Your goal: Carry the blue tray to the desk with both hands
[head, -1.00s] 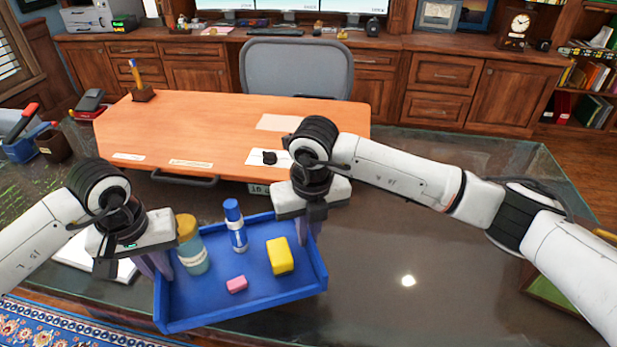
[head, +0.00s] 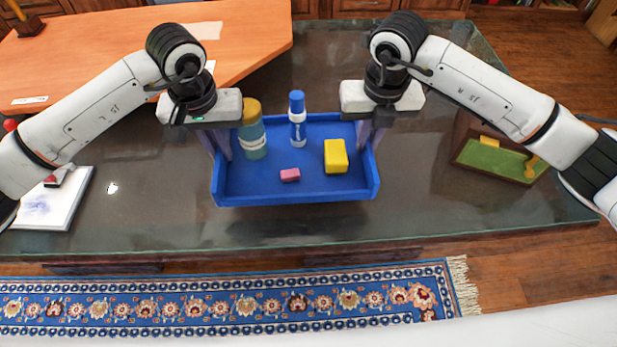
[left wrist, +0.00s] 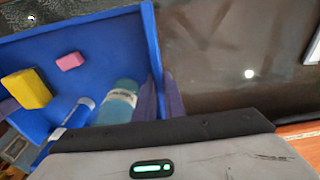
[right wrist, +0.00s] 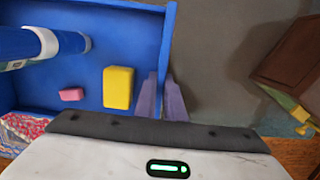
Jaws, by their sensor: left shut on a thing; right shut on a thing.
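The blue tray (head: 255,185) is over the dark glass desk top (head: 150,215), near its front edge; I cannot tell whether it touches the glass. It looks about level. It holds a teal bottle with a yellow cap (head: 252,138), a blue-and-white tube (head: 297,125), a pink block (head: 290,175) and a yellow block (head: 336,157). My left gripper (head: 224,150) is shut on the tray's left wall, which shows in the left wrist view (left wrist: 152,35). My right gripper (head: 367,140) is shut on the right wall, which shows in the right wrist view (right wrist: 167,45).
An orange wood surface (head: 110,50) covers the back left of the desk. A white pad (head: 55,200) lies at left, and a green-lined box (head: 495,160) is at right. Clear glass lies around the tray. A blue patterned rug (head: 220,305) is on the floor in front.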

